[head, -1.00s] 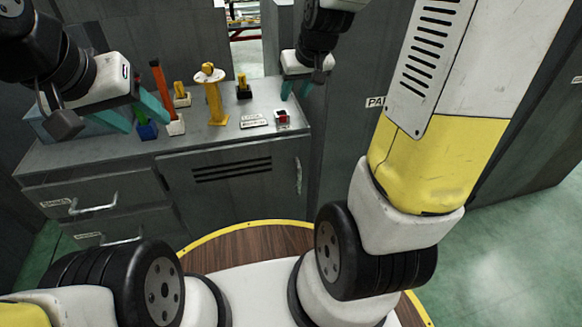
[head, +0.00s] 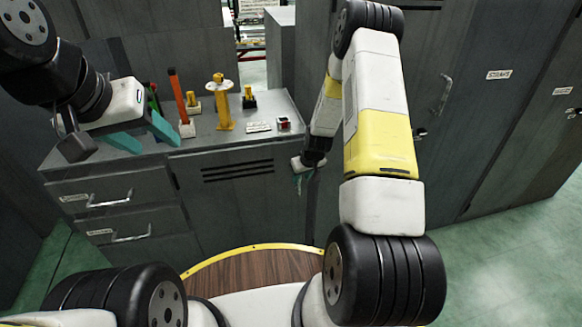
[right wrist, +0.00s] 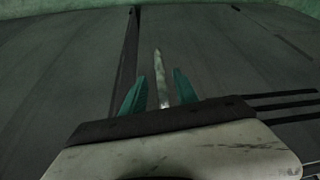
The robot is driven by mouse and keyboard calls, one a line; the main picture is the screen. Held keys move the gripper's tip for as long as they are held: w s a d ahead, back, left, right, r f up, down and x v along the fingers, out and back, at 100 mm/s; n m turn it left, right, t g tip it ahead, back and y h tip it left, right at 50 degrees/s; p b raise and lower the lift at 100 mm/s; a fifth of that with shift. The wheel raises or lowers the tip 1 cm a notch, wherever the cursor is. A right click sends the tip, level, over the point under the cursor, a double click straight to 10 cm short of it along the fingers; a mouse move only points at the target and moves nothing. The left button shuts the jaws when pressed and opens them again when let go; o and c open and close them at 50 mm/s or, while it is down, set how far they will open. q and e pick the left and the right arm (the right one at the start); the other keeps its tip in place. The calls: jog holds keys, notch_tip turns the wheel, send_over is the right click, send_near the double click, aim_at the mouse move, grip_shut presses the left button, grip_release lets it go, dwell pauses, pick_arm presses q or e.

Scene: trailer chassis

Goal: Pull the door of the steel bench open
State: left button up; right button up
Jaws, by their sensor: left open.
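The steel bench's door (head: 232,205) is a dark grey panel with dark vent slots, and it looks shut. Its upright metal handle (right wrist: 161,78) shows in the right wrist view. My right gripper (head: 300,182) is low at the door's right edge; in the right wrist view its teal fingers (right wrist: 158,94) stand on either side of the handle, with a visible gap on each side. My left gripper (head: 142,137) is open and empty above the left part of the bench top.
Two drawers (head: 120,210) with bar handles are left of the door. A yellow stand (head: 222,105), an orange-handled tool (head: 178,95) and a small red-topped box (head: 283,124) are on the bench top. Tall grey cabinets (head: 495,120) stand at the right.

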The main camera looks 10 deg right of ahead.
aim_at(300, 181)
jog(key=x, duration=0.5)
jog(key=shift+f, duration=0.1)
grip_shut()
jog(key=shift+w, duration=0.1)
dwell(1.2)
